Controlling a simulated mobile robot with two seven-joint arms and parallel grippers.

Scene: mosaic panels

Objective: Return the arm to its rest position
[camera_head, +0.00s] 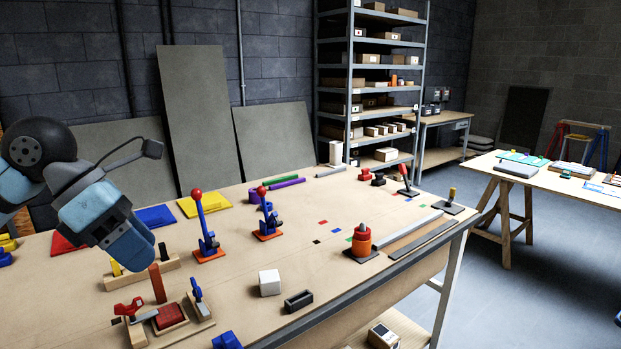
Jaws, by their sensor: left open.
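My left arm comes in from the left, and its gripper (137,250) hangs above the left part of the wooden table (335,215). The jaw tips are seen from behind, near a wooden block with a yellow peg (142,274), and appear to be above it. I see nothing held in the gripper. A red upright block (157,283) stands just below and to the right of it. My right gripper is not in this view.
Two levers with red knobs (206,230) (266,215) stand right of the gripper. A white cube (270,283) and a dark tray (298,301) lie near the front edge. An orange cylinder (362,242) stands at right. The table's middle has free room.

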